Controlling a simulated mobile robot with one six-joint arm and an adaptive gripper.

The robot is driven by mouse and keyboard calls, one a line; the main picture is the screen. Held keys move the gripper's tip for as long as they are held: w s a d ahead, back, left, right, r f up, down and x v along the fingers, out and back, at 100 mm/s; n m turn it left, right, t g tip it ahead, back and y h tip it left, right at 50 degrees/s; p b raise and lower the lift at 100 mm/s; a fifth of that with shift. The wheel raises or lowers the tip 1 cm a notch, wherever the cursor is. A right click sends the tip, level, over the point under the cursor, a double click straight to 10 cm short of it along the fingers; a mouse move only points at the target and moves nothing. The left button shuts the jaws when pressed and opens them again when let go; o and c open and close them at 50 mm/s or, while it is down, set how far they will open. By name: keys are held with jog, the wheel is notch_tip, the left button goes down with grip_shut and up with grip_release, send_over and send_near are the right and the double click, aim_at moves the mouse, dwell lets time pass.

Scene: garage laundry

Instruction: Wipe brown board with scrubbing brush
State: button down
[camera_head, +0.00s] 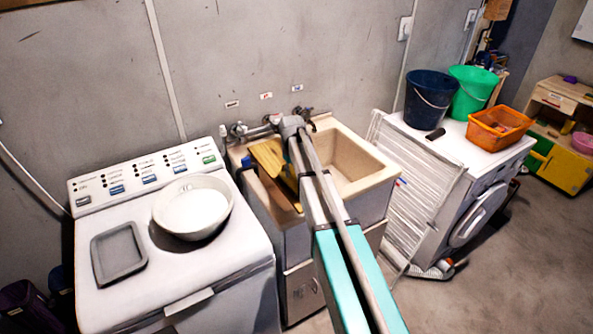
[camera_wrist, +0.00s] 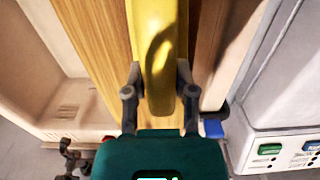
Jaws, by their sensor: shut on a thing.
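My gripper (camera_wrist: 160,78) is shut on a yellow curved handle, which I take to be the scrubbing brush (camera_wrist: 158,35). The brush runs up between the two fingers in the wrist view; its bristles are hidden. The brown board (camera_wrist: 105,35), with wood grain, lies behind and to the left of the brush in the wrist view. In the head view the board (camera_head: 266,157) leans in the left part of the sink. My arm hides the gripper and most of the brush there. I cannot tell whether the brush touches the board.
The beige sink (camera_head: 367,186) has an open basin to the right of my arm. A washer (camera_head: 245,262) with a white bowl (camera_head: 194,208) and a grey tray (camera_head: 118,253) stands left. A white drying rack (camera_head: 420,190) stands right, beside another machine carrying buckets and an orange basket (camera_head: 500,125).

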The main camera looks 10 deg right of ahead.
jog(key=shift+s+a, duration=0.1)
jog(key=shift+a, duration=0.2)
jog(key=shift+r, duration=0.1)
jog(key=shift+r+p, duration=3)
jog(key=shift+p, duration=0.05)
jog(key=shift+r+p, duration=1.5)
jog(key=shift+f, duration=0.15)
